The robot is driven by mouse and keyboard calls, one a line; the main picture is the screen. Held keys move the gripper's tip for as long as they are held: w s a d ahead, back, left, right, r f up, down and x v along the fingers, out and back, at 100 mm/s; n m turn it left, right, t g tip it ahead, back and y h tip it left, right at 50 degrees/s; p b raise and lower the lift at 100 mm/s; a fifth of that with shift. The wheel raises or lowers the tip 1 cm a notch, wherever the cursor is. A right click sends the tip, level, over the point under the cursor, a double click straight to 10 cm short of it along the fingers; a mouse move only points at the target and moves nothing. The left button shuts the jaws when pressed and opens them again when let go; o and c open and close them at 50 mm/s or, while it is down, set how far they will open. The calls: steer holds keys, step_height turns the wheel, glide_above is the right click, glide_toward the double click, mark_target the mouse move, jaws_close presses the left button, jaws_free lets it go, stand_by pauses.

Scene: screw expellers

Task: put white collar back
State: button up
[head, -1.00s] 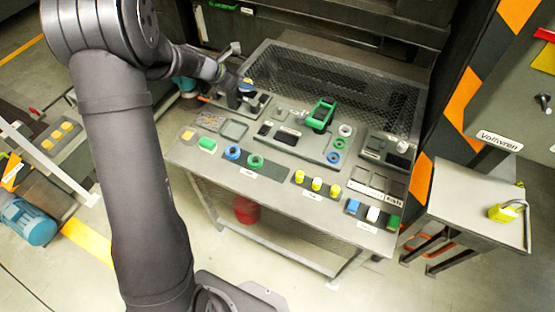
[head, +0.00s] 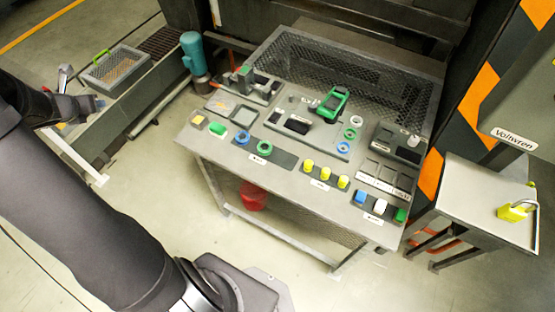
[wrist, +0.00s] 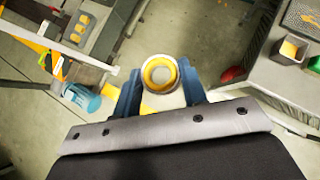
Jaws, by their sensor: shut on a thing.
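My gripper (wrist: 160,88) is shut on a small round collar (wrist: 160,73), held between its two blue fingers. The collar has a pale, whitish rim with yellow showing inside; I cannot tell whether the yellow is part of it or seen through it. In the head view my gripper (head: 99,104) is at the far left, off the table, near the low bench; the held collar is too small to make out there.
The work table (head: 215,165) carries green and blue rings, yellow cylinders (head: 325,173) and coloured blocks. A teal motor (head: 192,50) stands at its left back corner. A wire basket (head: 115,68) sits on the left bench. Open floor lies between bench and table.

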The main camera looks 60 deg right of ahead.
steer(key=s+a+n+y, duration=0.1)
steer(key=a+n, duration=0.1)
steer(key=a, duration=0.7)
steer(key=s+d+f+m+g+h, duration=0.15)
steer(key=s+d+m+g, duration=0.4)
steer(key=s+d, duration=0.9)
steer(key=s+d+f+m+g+h, duration=0.1)
steer(key=s+d+f+m+g, duration=0.2)
steer(key=s+d+m, duration=1.1)
steer(key=s+a+f+m+g+y, duration=0.1)
steer(key=s+a+m+g+y, duration=0.15)
steer(key=s, duration=1.25)
steer(key=s+a+m+g+y, duration=0.1)
steer(key=s+g+y, duration=0.2)
steer(key=s, duration=1.3)
steer(key=w+d+f, duration=0.1)
steer(key=w+f, duration=0.1)
steer(key=w, duration=0.1)
steer(key=w+d+f, duration=0.2)
steer(key=w, duration=0.2)
steer(key=w+d+f, duration=0.1)
steer(key=w+f, duration=0.2)
steer(key=shift+w+d, duration=0.2)
steer(key=shift+d, duration=0.1)
steer(key=shift+w+f, duration=0.1)
steer(key=shift+f, duration=1.85)
